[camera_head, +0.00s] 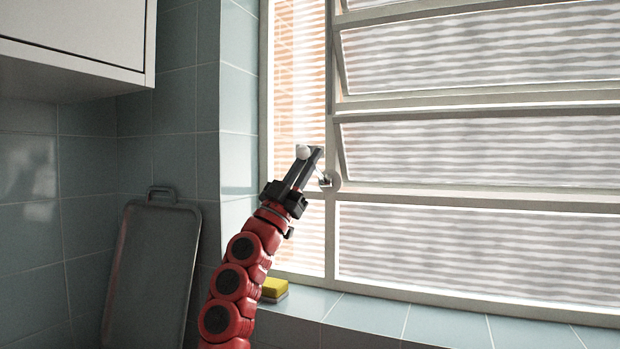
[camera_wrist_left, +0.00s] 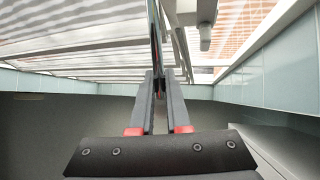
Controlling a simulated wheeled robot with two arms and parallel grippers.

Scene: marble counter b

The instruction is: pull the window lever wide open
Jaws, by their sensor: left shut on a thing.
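The window (camera_head: 480,145) has tilted panes with wavy ribbed glass in a pale frame. Its lever (camera_head: 304,152) shows as a pale rounded knob at the tips of my left gripper (camera_head: 312,155), with a round mount (camera_head: 330,181) on the frame just right of and below the fingers. My left gripper is shut on the lever; the fingers hide most of its shaft. In the left wrist view, the fingers (camera_wrist_left: 160,80) close around a thin dark upright bar, and a pale fitting (camera_wrist_left: 205,35) stands to its right. My right gripper is in neither view.
A yellow sponge (camera_head: 274,287) lies on the tiled sill (camera_head: 400,318), right of my left arm. A dark tray (camera_head: 150,275) leans on the tiled wall at left. A white cabinet (camera_head: 75,35) hangs at upper left. The space before the panes is clear.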

